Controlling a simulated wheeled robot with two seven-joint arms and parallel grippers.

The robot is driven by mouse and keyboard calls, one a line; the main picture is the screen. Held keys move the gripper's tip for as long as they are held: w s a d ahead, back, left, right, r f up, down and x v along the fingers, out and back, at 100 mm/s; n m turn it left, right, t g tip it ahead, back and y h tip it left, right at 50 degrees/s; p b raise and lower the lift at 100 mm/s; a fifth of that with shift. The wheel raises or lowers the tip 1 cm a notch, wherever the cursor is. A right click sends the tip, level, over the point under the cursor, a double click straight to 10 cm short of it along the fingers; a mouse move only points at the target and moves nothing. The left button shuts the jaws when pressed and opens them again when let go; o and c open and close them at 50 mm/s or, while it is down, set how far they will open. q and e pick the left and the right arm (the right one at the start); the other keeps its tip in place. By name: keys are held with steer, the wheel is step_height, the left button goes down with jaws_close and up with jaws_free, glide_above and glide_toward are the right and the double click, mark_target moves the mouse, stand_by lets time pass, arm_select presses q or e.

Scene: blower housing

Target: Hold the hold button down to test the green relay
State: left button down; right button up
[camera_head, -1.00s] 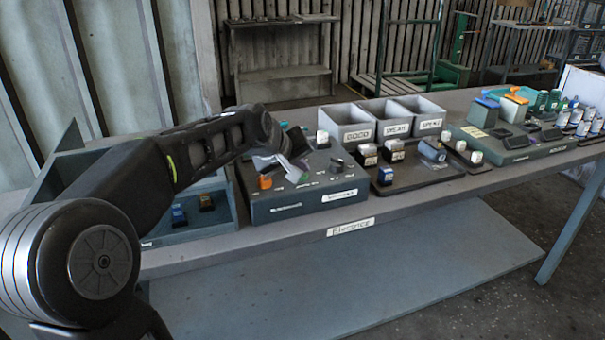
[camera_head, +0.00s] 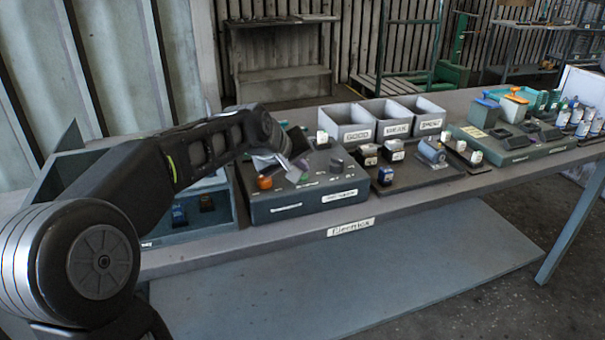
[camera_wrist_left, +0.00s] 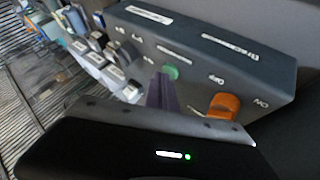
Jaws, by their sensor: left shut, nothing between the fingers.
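The grey test box (camera_head: 290,208) stands on the bench, with an orange switch (camera_head: 265,182) at its front left. In the left wrist view the orange switch (camera_wrist_left: 222,105) sits between OFF and ON marks, and a round green button (camera_wrist_left: 171,72) is beside it. My left gripper (camera_head: 292,172) is shut and empty, low over the box top. In the left wrist view its fingertips (camera_wrist_left: 162,90) are close to the green button; I cannot tell whether they touch it. The button's label is unreadable. I cannot make out the green relay. My right gripper is not in view.
A dark knob (camera_head: 336,165) and a white-topped block (camera_head: 322,138) are on the box. A dark tray (camera_head: 420,180) with several small parts lies to its right. Three grey bins (camera_head: 357,133) stand behind.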

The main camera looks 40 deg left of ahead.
arm_select(q)
steer(key=shift+r+p, duration=0.6)
steer(key=shift+r, duration=0.2)
steer(key=shift+r+p, duration=1.95)
steer(key=shift+r, duration=0.6)
steer(key=shift+f, duration=0.1)
